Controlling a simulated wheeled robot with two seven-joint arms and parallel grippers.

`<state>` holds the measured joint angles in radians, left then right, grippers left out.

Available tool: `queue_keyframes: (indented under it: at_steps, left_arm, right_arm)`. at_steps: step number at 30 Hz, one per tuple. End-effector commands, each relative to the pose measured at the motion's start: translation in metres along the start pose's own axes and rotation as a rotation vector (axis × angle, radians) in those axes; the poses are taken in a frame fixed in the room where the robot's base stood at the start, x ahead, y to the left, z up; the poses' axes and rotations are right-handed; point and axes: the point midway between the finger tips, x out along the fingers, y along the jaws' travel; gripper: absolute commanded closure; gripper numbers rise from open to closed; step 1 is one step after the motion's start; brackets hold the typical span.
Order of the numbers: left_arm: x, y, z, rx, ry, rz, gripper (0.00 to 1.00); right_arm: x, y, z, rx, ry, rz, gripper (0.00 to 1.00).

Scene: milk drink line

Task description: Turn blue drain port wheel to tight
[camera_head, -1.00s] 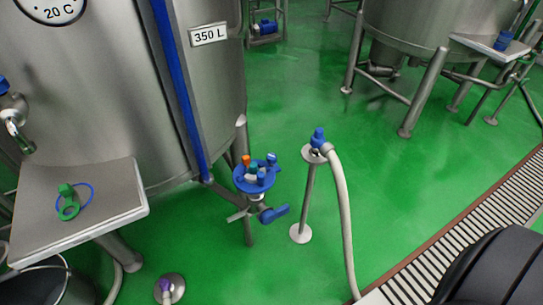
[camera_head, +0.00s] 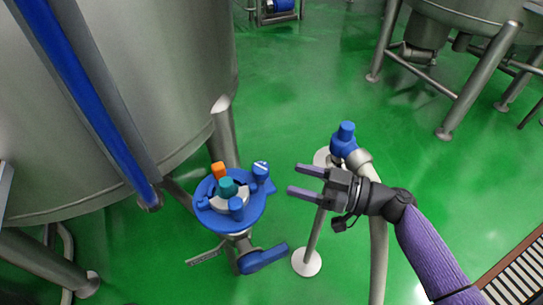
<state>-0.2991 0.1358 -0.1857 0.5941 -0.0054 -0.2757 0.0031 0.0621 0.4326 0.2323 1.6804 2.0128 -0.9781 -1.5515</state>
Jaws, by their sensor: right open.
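The blue drain port wheel (camera_head: 254,203) sits below the tank in the middle of the head view. It carries an orange knob (camera_head: 218,170), a teal knob (camera_head: 228,186) and blue knobs around a pale centre. My right gripper (camera_head: 294,178) is just right of the wheel, its two fingers apart and pointing left toward it. The fingers look empty, and a gap shows between them and the wheel. A blue lever handle (camera_head: 264,258) sticks out below the wheel. My left gripper is not in view.
A steel stand (camera_head: 307,263) holds a blue-ended fitting (camera_head: 344,140) with a pale hose (camera_head: 378,255), close behind and beside my right gripper. The big steel tank (camera_head: 150,110) and its leg (camera_head: 224,135) border the wheel. Green floor is clear at the upper middle.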

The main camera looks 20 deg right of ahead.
Motion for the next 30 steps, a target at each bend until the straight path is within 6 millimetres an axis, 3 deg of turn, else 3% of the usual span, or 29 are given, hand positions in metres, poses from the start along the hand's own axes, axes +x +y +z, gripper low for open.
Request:
queue_keyframes:
  at_steps: [7, 15, 27, 30]
  left_arm:
    - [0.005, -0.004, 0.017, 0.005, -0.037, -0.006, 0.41]
    - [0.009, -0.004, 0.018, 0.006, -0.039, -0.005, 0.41]
    - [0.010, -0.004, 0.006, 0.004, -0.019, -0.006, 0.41]
    - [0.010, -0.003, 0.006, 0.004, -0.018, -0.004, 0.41]
  right_arm:
    - [0.044, -0.001, -0.009, -0.017, 0.024, -0.009, 0.37]
    - [0.088, -0.001, -0.009, -0.012, 0.021, -0.006, 0.37]
    - [0.099, -0.001, -0.009, -0.011, 0.019, -0.005, 0.37]
    - [0.099, -0.001, -0.009, -0.011, 0.019, -0.005, 0.56]
